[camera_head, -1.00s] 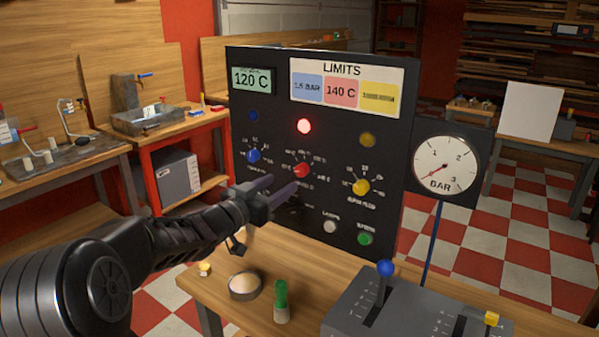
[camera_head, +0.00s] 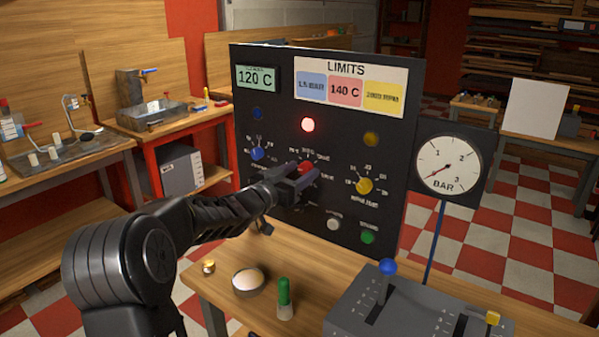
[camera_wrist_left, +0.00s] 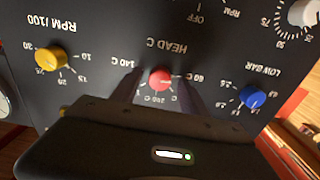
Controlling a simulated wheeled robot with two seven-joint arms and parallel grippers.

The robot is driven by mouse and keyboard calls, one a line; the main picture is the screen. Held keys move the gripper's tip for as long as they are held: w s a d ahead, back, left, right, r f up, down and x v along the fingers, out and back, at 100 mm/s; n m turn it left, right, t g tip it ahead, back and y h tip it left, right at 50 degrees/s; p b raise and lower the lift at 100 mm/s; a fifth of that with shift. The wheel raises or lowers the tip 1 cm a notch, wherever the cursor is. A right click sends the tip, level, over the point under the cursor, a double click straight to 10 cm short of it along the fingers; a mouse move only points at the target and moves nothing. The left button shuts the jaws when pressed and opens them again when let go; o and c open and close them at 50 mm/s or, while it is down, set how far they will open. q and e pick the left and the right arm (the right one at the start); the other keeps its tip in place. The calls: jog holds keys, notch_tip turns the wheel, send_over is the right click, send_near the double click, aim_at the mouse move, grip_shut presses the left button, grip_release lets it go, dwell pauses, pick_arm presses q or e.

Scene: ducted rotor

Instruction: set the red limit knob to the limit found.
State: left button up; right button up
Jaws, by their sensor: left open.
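The red limit knob (camera_head: 306,168) is on the black panel (camera_head: 385,215), below the lit red lamp (camera_head: 307,125). My left gripper (camera_head: 300,178) is open, its fingers reaching toward the knob and partly covering its scale. In the left wrist view the red knob (camera_wrist_left: 160,78) shows upside down between the two fingers, under the words HEAD C, with marks such as 60 C, 140 C and 200 C around it. I cannot tell whether the fingers touch it. The LIMITS sign has a pink card (camera_head: 345,91) reading 140 C. The green display (camera_head: 256,77) reads 120 C. My right gripper is not in view.
A blue knob (camera_head: 257,154) and a yellow knob (camera_head: 364,186) flank the red one. White (camera_head: 333,224) and green (camera_head: 367,237) buttons sit lower. A pressure gauge (camera_head: 447,163) stands at right. A lever box (camera_head: 345,315), green-capped bottle (camera_head: 285,299) and dish (camera_head: 248,282) are on the bench.

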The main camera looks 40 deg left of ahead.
pick_arm(q)
grip_shut()
dwell(0.4)
dwell(0.4)
